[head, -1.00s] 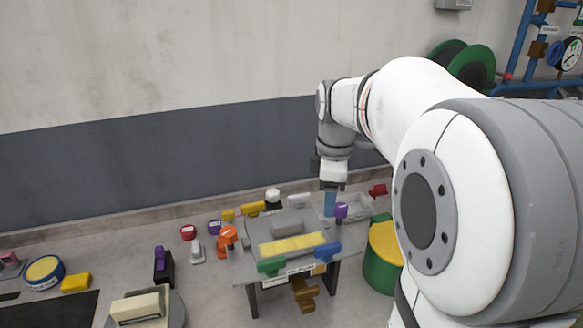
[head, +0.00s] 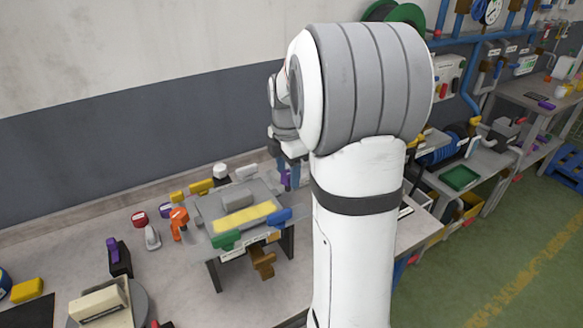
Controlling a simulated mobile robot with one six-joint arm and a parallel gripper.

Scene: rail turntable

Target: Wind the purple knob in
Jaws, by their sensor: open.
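The purple knob (head: 284,180) sits at the back right corner of a grey fixture (head: 210,207) with a yellow strip on top.
A red-topped item (head: 140,220) and a black block with a purple top (head: 114,252) stand left of the fixture. A round turntable with a beige block (head: 99,305) is at the front left. A bench with a green tray (head: 460,178) is at right.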

